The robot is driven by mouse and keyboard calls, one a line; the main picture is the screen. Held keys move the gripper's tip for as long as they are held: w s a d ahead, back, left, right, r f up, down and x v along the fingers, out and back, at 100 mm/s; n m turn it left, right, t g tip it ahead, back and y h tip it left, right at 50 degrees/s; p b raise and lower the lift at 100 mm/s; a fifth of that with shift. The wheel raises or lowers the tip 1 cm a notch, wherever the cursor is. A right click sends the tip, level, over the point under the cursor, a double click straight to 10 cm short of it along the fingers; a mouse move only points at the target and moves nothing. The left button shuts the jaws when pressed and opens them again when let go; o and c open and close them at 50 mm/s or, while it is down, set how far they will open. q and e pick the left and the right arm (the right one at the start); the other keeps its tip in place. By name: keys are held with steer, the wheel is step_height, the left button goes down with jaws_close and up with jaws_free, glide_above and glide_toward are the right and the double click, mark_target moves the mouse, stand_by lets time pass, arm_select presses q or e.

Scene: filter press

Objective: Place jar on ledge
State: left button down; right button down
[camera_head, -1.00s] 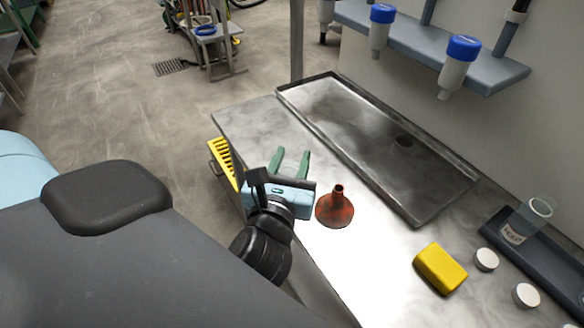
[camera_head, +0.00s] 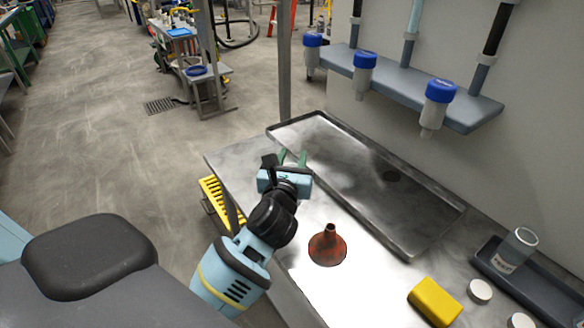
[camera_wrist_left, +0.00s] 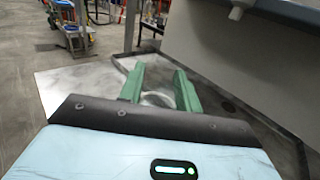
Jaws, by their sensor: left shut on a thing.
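My left gripper (camera_head: 292,160) is over the metal bench, near the close left end of the steel tray. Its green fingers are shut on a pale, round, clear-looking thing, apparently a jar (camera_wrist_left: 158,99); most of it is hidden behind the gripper. The left wrist view shows the fingers (camera_wrist_left: 160,88) on either side of its rim. A blue-grey ledge (camera_head: 470,112) runs along the wall, above and to the right of the gripper. Another clear jar with a label (camera_head: 516,252) stands in a dark tray at the right. My right gripper is not in view.
Blue-capped filter cups (camera_head: 364,72) hang at the ledge. The steel tray (camera_head: 335,165) lies along the wall. An orange-brown funnel (camera_head: 327,246), a yellow block (camera_head: 435,300) and white lids (camera_head: 479,291) stand on the bench. A yellow rack (camera_head: 216,200) is at its left edge.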

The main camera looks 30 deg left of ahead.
arm_select(q)
steer(key=shift+w+a, duration=0.2)
steer(key=shift+w, duration=0.2)
steer(key=shift+f+b, duration=0.45)
steer(key=shift+f, duration=1.3)
steer(key=shift+f, duration=0.2)
steer(key=c, duration=1)
jaws_free()
steer(key=shift+r, duration=0.3)
steer(key=v, duration=1.2)
steer(key=shift+f+b, duration=0.2)
steer(key=shift+b, duration=0.2)
